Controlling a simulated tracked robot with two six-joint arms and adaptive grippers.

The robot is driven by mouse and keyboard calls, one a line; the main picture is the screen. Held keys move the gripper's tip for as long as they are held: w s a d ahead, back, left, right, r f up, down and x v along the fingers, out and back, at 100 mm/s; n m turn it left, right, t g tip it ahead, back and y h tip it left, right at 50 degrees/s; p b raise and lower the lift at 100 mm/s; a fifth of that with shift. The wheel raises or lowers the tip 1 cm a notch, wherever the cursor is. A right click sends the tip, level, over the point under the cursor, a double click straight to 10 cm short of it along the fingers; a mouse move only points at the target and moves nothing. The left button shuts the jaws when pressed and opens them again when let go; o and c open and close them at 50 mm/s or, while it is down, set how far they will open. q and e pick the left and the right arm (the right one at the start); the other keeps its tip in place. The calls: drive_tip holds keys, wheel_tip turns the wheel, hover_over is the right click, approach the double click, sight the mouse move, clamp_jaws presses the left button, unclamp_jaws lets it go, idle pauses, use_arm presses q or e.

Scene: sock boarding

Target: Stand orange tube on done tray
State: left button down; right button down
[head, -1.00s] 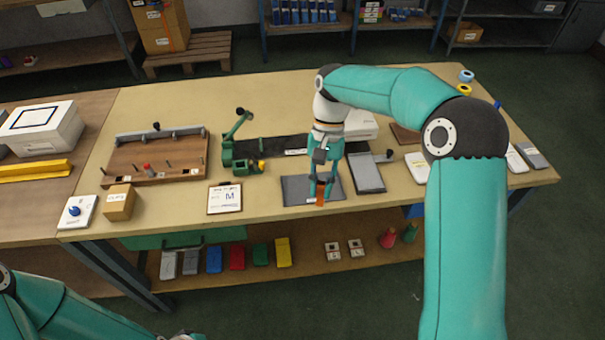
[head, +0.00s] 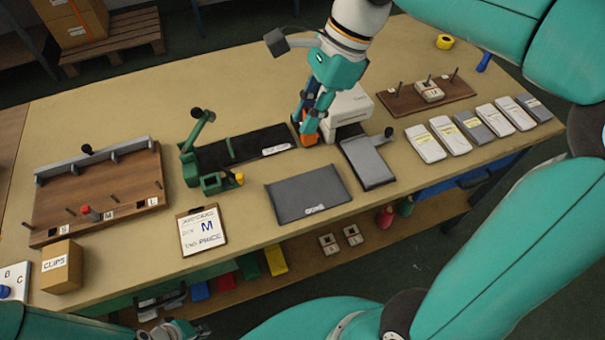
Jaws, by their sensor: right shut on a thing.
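My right gripper (head: 312,116) is shut on the orange tube (head: 309,139), whose lower end shows below the fingers. It is above or near the right end of the black strip, just left of a white boxy device; I cannot tell if the tube touches anything. The done tray (head: 308,193) is a flat dark grey tray with a small label at its front edge. It lies empty near the table's front edge, in front of the tube. My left gripper (head: 172,332) is at the bottom left edge, partly cut off, and its jaws are unclear.
A white device (head: 348,106) stands right of the tube. A grey tray (head: 366,160) lies right of the done tray. A green clamp fixture (head: 201,160) stands left, with an order clipboard (head: 201,231) before it. A pegged wooden board (head: 100,195) is at far left.

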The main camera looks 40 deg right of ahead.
wheel_tip(320, 180, down, 17)
drive_tip(key=shift+r+b, duration=0.1)
drive_tip(key=shift+b, duration=1.15)
drive_tip(key=c, duration=1.1)
unclamp_jaws()
drive_tip(key=shift+r, duration=0.15)
drive_tip(key=p+v, duration=0.1)
drive_tip(key=v, duration=1)
drive_tip(key=shift+s+d+r+p, duration=0.1)
drive_tip(key=shift+d+r+p, duration=0.15)
drive_tip(key=shift+r+p, duration=0.15)
drive_tip(key=shift+s+f, duration=0.1)
